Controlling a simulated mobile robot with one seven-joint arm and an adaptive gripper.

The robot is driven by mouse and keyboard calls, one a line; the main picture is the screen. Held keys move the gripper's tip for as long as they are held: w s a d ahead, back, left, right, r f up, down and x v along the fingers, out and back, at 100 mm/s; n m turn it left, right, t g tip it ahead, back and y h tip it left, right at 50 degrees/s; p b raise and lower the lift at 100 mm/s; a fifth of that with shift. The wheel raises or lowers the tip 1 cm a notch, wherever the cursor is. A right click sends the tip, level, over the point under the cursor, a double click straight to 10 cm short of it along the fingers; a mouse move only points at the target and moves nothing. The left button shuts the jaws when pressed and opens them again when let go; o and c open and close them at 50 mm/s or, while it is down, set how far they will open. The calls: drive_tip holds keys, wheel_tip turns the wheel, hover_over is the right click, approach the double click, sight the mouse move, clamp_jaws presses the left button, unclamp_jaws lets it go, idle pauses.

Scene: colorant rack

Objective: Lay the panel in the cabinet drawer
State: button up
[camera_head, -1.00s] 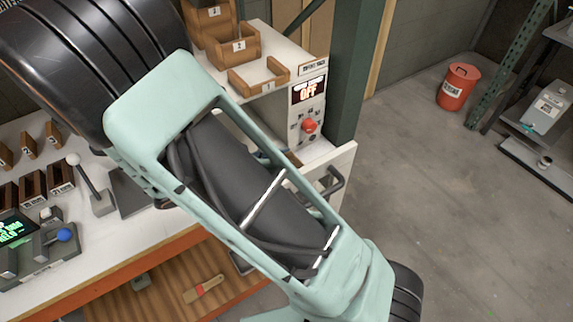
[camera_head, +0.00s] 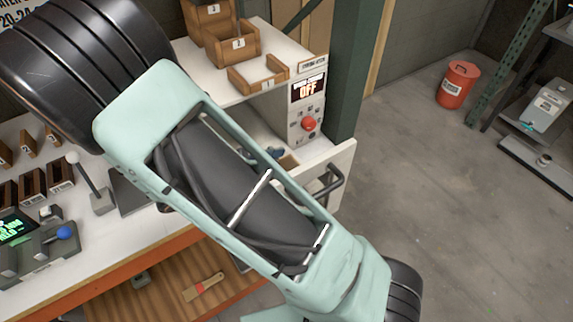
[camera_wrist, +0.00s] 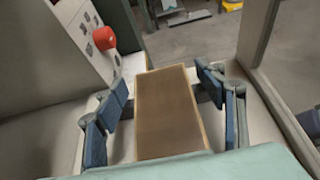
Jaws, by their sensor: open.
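A brown panel (camera_wrist: 170,112) with a pale wooden edge lies between my finger pads in the wrist view. It appears to be inside the pulled-out white cabinet drawer (camera_head: 346,165); I cannot tell whether it rests fully on the drawer floor. A small brown part of it (camera_head: 289,162) shows in the head view. My gripper (camera_wrist: 164,84) is open, with blue pads on both sides of the panel and visible gaps to it. In the head view its blue fingers (camera_head: 274,152) show just behind my arm, which hides most of the drawer.
A control box with a red button (camera_head: 309,124) and an "OFF" display stands beside the drawer. Wooden bins (camera_head: 232,44) sit on the shelf above. A green post (camera_head: 357,70) rises close behind. The floor to the right is clear up to a red bin (camera_head: 458,85).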

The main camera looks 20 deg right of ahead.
drive_tip(key=shift+r, duration=0.2)
drive_tip(key=b+v, duration=0.1)
drive_tip(key=v, duration=1.1)
